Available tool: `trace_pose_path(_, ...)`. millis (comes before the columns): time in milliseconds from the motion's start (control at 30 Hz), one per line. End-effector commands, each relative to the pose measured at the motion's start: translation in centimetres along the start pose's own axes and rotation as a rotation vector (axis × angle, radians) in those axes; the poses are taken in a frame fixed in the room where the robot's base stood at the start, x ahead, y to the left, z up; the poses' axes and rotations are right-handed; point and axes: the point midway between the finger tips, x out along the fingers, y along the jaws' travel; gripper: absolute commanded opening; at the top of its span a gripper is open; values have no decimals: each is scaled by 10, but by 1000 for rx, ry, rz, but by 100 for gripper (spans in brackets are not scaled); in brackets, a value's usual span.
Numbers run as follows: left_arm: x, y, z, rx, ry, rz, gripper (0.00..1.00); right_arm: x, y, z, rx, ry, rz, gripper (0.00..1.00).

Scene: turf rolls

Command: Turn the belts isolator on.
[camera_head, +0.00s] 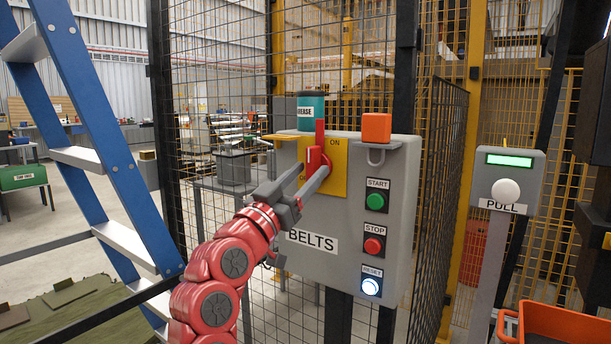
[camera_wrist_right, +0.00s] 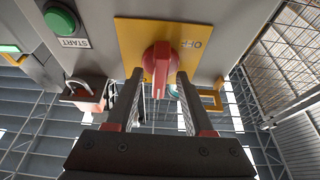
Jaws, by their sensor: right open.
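The belts isolator is a red rotary handle (camera_head: 320,134) on a yellow plate (camera_head: 336,184) at the upper left of the grey BELTS box (camera_head: 309,261). In the head view the handle stands roughly upright, and ON is printed at the plate's upper right. A label at its lower left is partly hidden by my gripper. My right gripper (camera_head: 315,168) is open at the plate, its fingers reaching to either side of the handle. In the right wrist view the handle (camera_wrist_right: 161,62) sits between the fingertips (camera_wrist_right: 160,78), with no clear grip. My left gripper is out of view.
Green START (camera_head: 375,201), red STOP (camera_head: 373,246) and lit RESET (camera_head: 371,287) buttons line the box's right side. A PULL post (camera_head: 505,188) stands right, a blue ladder (camera_head: 104,140) left, mesh fencing behind.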

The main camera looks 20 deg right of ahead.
Motion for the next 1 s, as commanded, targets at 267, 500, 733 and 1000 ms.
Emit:
trace_pose_path(267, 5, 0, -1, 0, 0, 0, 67, -18, -2, -1, -2, -1, -4, 52)
trace_pose_path(500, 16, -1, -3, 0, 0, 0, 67, -79, -3, -1, -3, 1, -8, 52)
trace_pose_path(733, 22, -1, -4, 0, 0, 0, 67, -136, -2, -1, -3, 1, -6, 52)
trace_pose_path(1000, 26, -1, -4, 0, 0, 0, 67, -171, -1, 0, 0, 1, -3, 52)
